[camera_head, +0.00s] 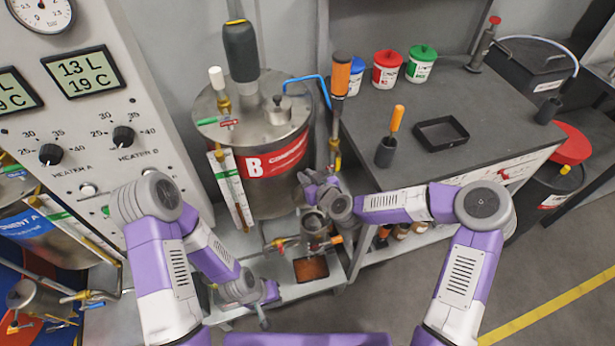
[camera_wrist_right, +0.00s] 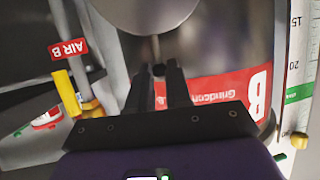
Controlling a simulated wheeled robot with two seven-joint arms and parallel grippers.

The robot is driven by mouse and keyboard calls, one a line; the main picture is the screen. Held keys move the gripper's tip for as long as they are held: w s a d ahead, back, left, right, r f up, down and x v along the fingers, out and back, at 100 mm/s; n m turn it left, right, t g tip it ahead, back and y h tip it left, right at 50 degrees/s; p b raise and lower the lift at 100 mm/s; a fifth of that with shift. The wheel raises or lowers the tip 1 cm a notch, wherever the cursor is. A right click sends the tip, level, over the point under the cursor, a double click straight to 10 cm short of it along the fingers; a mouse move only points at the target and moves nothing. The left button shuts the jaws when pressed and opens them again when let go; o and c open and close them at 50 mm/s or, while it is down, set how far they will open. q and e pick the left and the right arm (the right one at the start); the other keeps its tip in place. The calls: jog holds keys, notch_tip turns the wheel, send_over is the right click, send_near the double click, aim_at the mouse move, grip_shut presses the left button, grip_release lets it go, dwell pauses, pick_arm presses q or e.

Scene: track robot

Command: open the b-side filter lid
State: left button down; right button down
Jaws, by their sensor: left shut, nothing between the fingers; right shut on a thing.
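The B-side tank (camera_head: 262,190) is a metal drum with a red B label. The small grey filter housing (camera_head: 313,224) is in front of its lower right side. My right gripper (camera_head: 308,180) is just above the housing, close to the tank. In the right wrist view, its fingers (camera_wrist_right: 160,78) are closed around a small dark knob on a round metal piece (camera_wrist_right: 150,12), which looks like the filter lid. Whether the lid is clear of the housing is hard to tell. My left gripper (camera_head: 270,291) is low at the left, shut and empty, apart from the filter.
An orange-brown tray (camera_head: 311,269) lies below the filter. Valves and pipes crowd around it. A dark workbench (camera_head: 435,165) with pots and a black tray stands at the right. The heater panel (camera_head: 90,130) stands at the left. The floor at lower right is clear.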

jog(key=b, duration=0.2)
jog(key=s+t+b, duration=0.1)
jog(key=b, duration=0.1)
jog(key=shift+s+d+f, duration=0.15)
jog(key=shift+d+f, duration=0.05)
jog(key=shift+d, duration=0.05)
jog(key=s, duration=0.1)
jog(key=s+d+b, duration=0.1)
jog(key=s, duration=0.1)
jog(key=shift+s+b, duration=0.15)
jog(key=shift+b, duration=0.15)
jog(key=c, duration=1.1)
grip_release()
jog(key=shift+o, duration=0.2)
jog(key=shift+r, duration=0.25)
